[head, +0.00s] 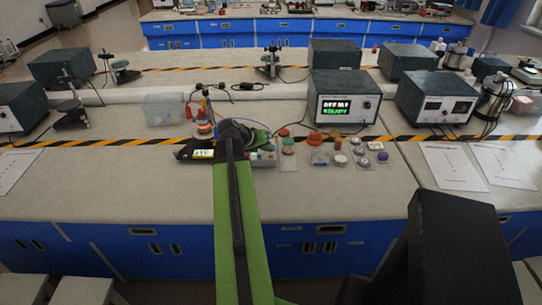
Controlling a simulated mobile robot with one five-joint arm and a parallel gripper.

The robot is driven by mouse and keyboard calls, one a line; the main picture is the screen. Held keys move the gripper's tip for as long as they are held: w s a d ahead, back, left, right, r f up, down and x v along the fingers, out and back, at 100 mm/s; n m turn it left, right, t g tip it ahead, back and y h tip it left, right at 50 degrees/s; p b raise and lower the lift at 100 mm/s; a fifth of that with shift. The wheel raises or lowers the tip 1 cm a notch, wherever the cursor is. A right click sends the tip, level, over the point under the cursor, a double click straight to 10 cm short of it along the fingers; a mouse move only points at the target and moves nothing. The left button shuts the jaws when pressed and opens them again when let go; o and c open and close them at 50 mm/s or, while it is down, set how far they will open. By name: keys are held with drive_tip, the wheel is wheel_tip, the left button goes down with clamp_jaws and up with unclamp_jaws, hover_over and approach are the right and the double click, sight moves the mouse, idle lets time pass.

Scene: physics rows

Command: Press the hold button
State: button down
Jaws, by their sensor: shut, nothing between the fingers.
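My green arm reaches up from the bottom of the head view to the bench. My gripper (240,132) is at its far end, low over the bench and shut with nothing in it. A dark handheld device with a small lit screen (203,154) lies on the bench just left of my gripper. A hold button cannot be made out; my arm end may cover part of the device. Whether my gripper touches anything there cannot be told.
A grey instrument box (344,97) with a lit text display stands behind to the right. Several small round containers (340,160) lie right of my gripper. A clear bin (164,109) stands to the left. Papers (452,166) lie at right.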

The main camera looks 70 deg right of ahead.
drive_tip(key=shift+f, duration=0.15)
drive_tip(key=shift+f+b, duration=0.3)
drive_tip(key=shift+b, duration=0.15)
drive_tip(key=shift+f+b, duration=0.35)
idle(0.6)
drive_tip(key=shift+r, duration=0.1)
drive_tip(key=shift+r+p, duration=0.7)
drive_tip(key=shift+p, duration=0.1)
wheel_tip(320, 180, up, 5)
drive_tip(key=p, duration=0.5)
drive_tip(key=shift+w, duration=0.15)
idle(0.6)
